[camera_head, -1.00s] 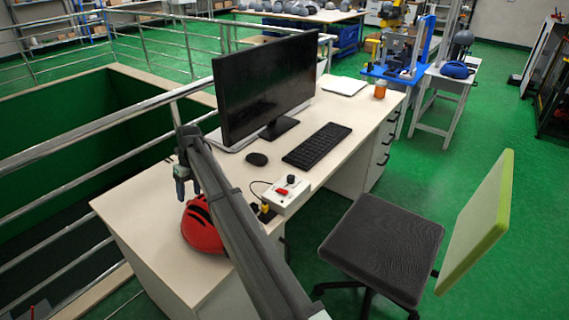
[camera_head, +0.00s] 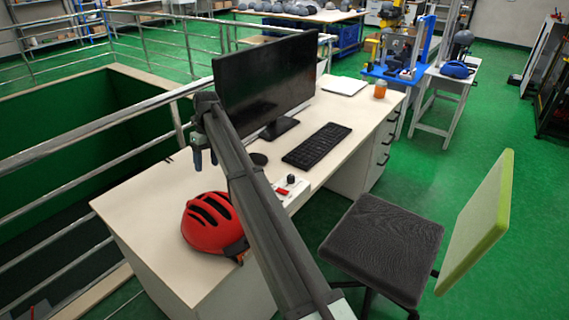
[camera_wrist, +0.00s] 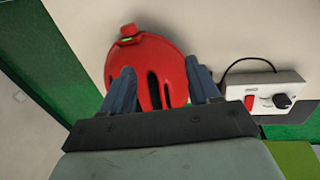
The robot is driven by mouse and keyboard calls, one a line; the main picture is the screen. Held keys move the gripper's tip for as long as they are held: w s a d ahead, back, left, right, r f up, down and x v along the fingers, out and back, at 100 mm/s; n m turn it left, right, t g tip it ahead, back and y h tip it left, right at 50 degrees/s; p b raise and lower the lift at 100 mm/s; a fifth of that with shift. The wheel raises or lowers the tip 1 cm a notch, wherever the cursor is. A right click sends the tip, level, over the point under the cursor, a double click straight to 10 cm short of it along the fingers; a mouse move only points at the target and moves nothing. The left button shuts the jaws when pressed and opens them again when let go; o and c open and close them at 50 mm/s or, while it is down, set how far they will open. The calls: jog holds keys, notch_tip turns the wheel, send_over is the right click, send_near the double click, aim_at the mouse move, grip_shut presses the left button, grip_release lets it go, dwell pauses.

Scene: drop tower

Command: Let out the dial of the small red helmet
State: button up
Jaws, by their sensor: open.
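The small red helmet (camera_head: 205,224) sits on the near left part of the desk, dark vents showing, with a dark part at its lower right edge. In the wrist view the helmet (camera_wrist: 152,68) lies beyond my fingers, and a red knob-like piece (camera_wrist: 128,36) with a green patch juts from its far end. I cannot tell whether this piece is the dial. My gripper (camera_head: 205,158) is above the desk, up and beyond the helmet in the head picture. Its fingers (camera_wrist: 163,84) are spread and empty, overlapping the helmet's sides in the wrist view; no contact is visible.
A white control box (camera_head: 292,190) with a black knob and red switch is partly behind my arm. A keyboard (camera_head: 317,146) and monitor (camera_head: 265,85) stand farther back. A railing (camera_head: 75,132) runs along the left; a chair (camera_head: 383,245) is at right.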

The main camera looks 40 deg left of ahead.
jog(key=w+d+f+t, duration=0.1)
jog(key=w+d+f, duration=0.1)
jog(key=w+d, duration=0.7)
jog(key=w+d+f+m+t+h, duration=0.1)
jog(key=w+d+f, duration=0.1)
jog(key=w+d, duration=0.7)
jog(key=shift+w, duration=0.6)
jog(key=shift+f, duration=0.1)
